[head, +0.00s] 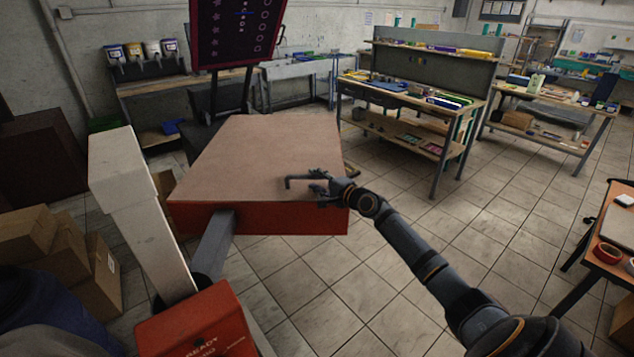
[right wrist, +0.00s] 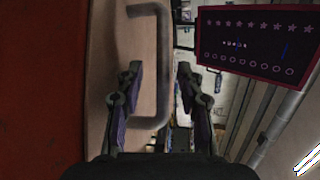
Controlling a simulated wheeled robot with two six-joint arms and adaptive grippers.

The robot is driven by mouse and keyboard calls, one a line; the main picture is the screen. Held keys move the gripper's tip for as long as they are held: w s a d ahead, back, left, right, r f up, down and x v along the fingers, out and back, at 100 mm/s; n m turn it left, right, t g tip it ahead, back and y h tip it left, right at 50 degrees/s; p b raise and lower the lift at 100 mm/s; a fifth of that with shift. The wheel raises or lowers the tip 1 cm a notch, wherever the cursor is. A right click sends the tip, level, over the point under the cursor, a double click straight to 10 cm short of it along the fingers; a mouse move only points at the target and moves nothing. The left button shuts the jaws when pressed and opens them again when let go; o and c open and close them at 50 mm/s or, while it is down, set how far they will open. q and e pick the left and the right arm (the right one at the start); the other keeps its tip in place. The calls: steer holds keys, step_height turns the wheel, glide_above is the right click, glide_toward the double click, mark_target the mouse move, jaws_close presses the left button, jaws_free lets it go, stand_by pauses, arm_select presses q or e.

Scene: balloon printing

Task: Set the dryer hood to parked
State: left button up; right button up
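The dryer hood looks to be the large flat red box with a tan top (head: 260,160), carried on a grey arm (head: 214,245) from a pale upright column (head: 140,210). A dark bent handle (head: 303,180) shows at the hood's right side. My right gripper (head: 318,188) is at this handle. In the right wrist view the handle (right wrist: 163,65) shows between the two spread fingers of the right gripper (right wrist: 160,85). I see no finger clearly touching it. My left gripper is not in view.
A red control box (head: 200,325) marked READY is at the column's foot. A dark printed panel (head: 236,30) stands behind the hood. Cardboard boxes (head: 65,250) lie at the left. A workbench (head: 420,100) is at the back. Tiled floor right of the hood is clear.

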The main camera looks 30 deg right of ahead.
jaws_close()
steer(key=shift+s+f, duration=0.1)
steer(key=shift+f, duration=0.05)
stand_by(0.4)
